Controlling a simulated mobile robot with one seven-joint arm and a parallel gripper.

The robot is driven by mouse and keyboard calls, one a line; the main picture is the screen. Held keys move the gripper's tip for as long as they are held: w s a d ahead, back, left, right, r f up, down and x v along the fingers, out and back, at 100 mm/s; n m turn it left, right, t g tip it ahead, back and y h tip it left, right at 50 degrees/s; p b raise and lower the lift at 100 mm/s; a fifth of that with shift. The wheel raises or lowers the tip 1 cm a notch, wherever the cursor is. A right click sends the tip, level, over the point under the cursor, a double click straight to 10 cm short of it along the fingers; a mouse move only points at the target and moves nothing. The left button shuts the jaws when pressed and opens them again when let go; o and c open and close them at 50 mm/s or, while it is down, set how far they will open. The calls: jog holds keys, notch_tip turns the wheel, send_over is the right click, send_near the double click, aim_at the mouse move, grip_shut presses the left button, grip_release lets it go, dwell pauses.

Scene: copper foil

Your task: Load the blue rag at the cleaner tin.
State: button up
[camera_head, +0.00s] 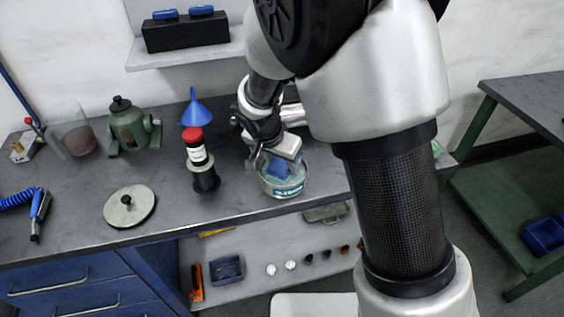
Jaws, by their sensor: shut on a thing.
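The cleaner tin (286,188) is a round, pale teal tin with a label, standing near the front edge of the grey bench. The blue rag (279,167) shows at the tin's mouth, between the fingers of my gripper (275,160). My gripper is shut on the rag and points down at the tin. Part of the rag is hidden by the fingers and the tin's rim. I cannot tell whether the rag touches the inside of the tin.
A red-capped bottle (196,152) stands on a dark holder left of the tin, with a blue funnel (194,112) behind it. A round disc (130,207) and a green machine (130,127) are further left. A lower shelf (240,262) holds small parts. Bare bench lies between disc and bottle.

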aim_at(282, 164)
jog(key=shift+s+f, duration=0.1)
jog(key=shift+r+p, duration=1.75)
jog(key=shift+r, duration=1.8)
jog(key=s+d+r+n+y+p, duration=0.1)
jog(key=s+d+n+p, duration=0.1)
jog(key=d, duration=0.5)
jog(key=s+d+n+y+p, duration=0.1)
jog(key=s+d+n+p, duration=0.2)
jog(key=d, duration=0.4)
jog(key=shift+d+r+n+t+p, duration=0.3)
jog(key=shift+d+r+p, duration=0.1)
jog(key=shift+p, duration=0.35)
